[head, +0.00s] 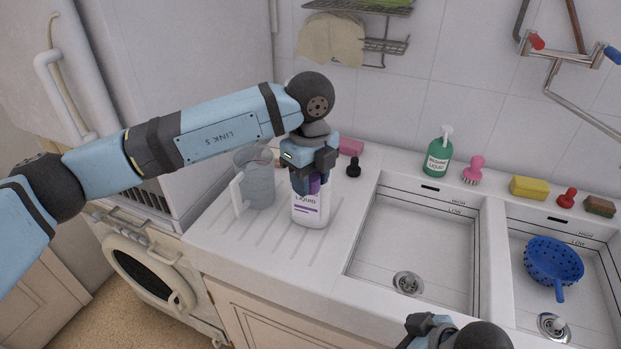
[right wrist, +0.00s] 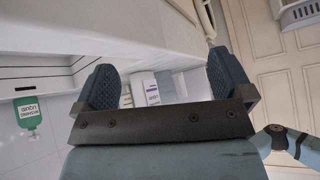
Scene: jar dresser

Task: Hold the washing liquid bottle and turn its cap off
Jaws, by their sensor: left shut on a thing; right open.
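The washing liquid bottle (head: 308,212) is white with a purple-lettered label and stands upright on the ribbed drainboard left of the sinks. My left gripper (head: 314,178) comes down over its top and is shut on the purple cap (head: 315,186), which is mostly hidden by the fingers. My right gripper (right wrist: 163,78) is open and empty. In the right wrist view the bottle (right wrist: 151,90) shows between its fingers but some way beyond them, not touching. In the head view only part of my right gripper (head: 424,326) shows at the bottom edge, in front of the sinks.
A clear jug (head: 257,183) stands close on the bottle's left. A dark stopper (head: 354,168) and a pink sponge (head: 350,147) are behind. A green bottle (head: 438,157) and brushes line the back ledge. The left sink (head: 415,240) is empty; a blue colander (head: 553,260) is in the right one.

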